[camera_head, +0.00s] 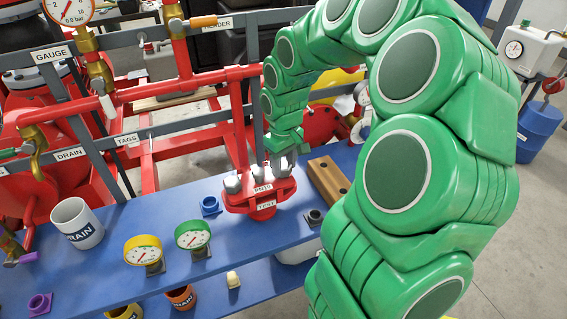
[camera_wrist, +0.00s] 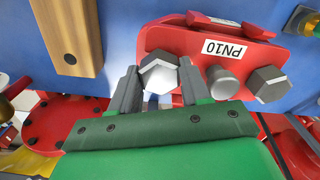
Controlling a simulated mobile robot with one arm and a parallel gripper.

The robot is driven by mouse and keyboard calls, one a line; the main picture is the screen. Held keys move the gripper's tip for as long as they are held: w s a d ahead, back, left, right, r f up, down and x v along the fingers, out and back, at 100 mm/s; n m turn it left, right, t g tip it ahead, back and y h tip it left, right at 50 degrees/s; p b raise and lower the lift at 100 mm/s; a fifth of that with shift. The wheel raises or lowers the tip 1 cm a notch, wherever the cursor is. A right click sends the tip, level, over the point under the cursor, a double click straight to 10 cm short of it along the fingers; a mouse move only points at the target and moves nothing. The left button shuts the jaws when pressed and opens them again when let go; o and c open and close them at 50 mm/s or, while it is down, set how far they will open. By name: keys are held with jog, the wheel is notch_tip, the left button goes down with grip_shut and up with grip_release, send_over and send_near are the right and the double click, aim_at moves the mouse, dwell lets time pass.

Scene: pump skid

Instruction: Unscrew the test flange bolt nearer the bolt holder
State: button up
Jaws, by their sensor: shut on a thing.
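The red test flange (camera_head: 262,203), with "PN10" and "TEST" labels, sits on the blue bench and also shows in the wrist view (camera_wrist: 185,42). Several grey bolts stand on it. My gripper (camera_wrist: 158,86) is shut on the hex head of the bolt (camera_wrist: 158,73) at the flange end beside the wooden block (camera_wrist: 72,32), one finger on each side. The bolt's shank is mostly hidden. Another hex bolt (camera_wrist: 267,84) and a round grey stud (camera_wrist: 222,82) stand apart from my fingers. In the head view my gripper (camera_head: 287,153) reaches down onto the flange, partly hiding this bolt.
The wooden block (camera_head: 328,181) lies close to the flange. A white "DRAIN" mug (camera_head: 77,225), yellow gauge (camera_head: 144,251) and green gauge (camera_head: 193,236) stand on the blue bench (camera_head: 110,260). Red pipes (camera_head: 150,92) and a grey frame rise behind.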

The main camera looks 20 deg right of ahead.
jog(key=n, duration=0.3)
jog(key=shift+n, duration=0.3)
jog(key=n, duration=0.7)
jog(key=shift+n, duration=0.4)
jog(key=n, duration=0.3)
jog(key=shift+n, duration=0.3)
jog(key=o, duration=1.1)
jog(key=shift+o, duration=0.2)
jog(key=shift+r, duration=3.85)
